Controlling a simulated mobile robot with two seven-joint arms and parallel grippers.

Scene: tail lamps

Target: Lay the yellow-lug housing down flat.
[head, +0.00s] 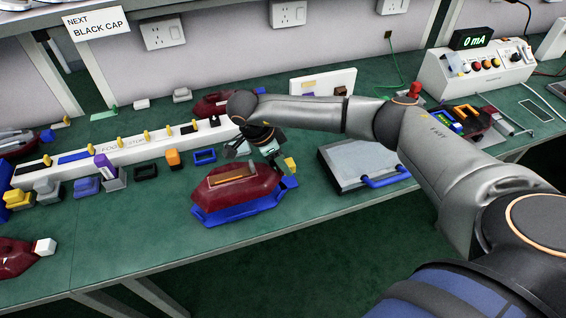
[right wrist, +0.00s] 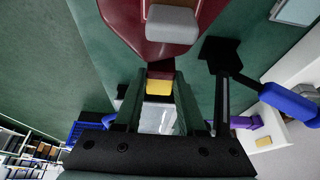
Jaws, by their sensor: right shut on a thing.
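The dark red housing (head: 255,190) is at the middle of the bench, with a brown strip on its upper face and a blue rim or holder (head: 240,213) along its lower side. Whether it rests on that blue part or is held just above it, I cannot tell. My right gripper (head: 258,153) reaches in behind its far edge. In the right wrist view a yellow lug (right wrist: 159,87) sits between the fingers, joined to a dark red body (right wrist: 124,22), and the gripper is shut on it. A grey block (right wrist: 172,24) shows on that body. My left gripper is not in view.
A long white rack (head: 85,163) with yellow pegs stands behind left, with small coloured parts before it. A grey case with a blue handle (head: 385,180) lies to the right. Another red housing (head: 15,258) is at the front left. The bench front between is clear.

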